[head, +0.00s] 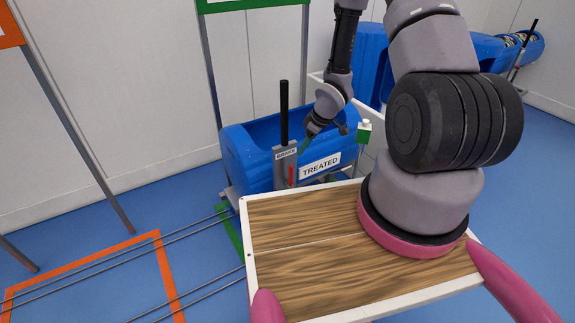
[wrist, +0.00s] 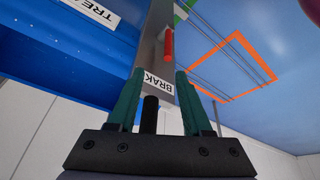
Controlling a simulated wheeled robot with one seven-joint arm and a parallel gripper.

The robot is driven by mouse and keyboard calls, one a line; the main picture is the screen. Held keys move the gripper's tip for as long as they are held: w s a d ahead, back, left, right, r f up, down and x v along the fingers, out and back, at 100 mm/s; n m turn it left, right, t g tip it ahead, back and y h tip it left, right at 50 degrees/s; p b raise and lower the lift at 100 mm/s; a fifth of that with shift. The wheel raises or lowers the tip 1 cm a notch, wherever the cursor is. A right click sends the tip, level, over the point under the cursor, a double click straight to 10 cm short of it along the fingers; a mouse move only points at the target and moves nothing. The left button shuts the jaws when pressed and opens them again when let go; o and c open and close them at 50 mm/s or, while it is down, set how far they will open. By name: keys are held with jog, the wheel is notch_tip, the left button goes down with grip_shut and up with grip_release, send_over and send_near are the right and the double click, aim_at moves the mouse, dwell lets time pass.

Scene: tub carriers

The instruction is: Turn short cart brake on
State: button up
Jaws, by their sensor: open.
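A blue tub cart (head: 240,165) with a TREATED label (head: 320,166) stands beyond my base. On its near end is a grey BRAKE plate (head: 287,172) with an upright black lever (head: 284,108) and a small red piece (head: 291,176). My gripper (head: 304,146) is open, just right of the lever and close to the plate. In the wrist view, upside down, the green fingers (wrist: 155,100) stand apart, with the black lever (wrist: 150,112) showing between them. The BRAKE plate (wrist: 158,45) and red piece (wrist: 169,45) lie beyond. Whether the lever is within the jaws I cannot tell.
A wood-topped tray (head: 300,220) of my own body fills the front. Another blue cart (head: 485,50) with a black lever (head: 527,42) stands back right. Rails and an orange floor frame (head: 165,270) lie left.

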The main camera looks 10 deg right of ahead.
notch_tip(320, 180, down, 3)
jog(key=a, duration=0.1)
send_over(291, 185)
jog(key=shift+n, duration=0.3)
jog(key=f, duration=0.9)
jog(key=shift+w+f, duration=0.2)
jog(key=shift+w, duration=0.2)
jog(key=shift+c, duration=0.3)
grip_shut()
jog(key=shift+d, duration=0.1)
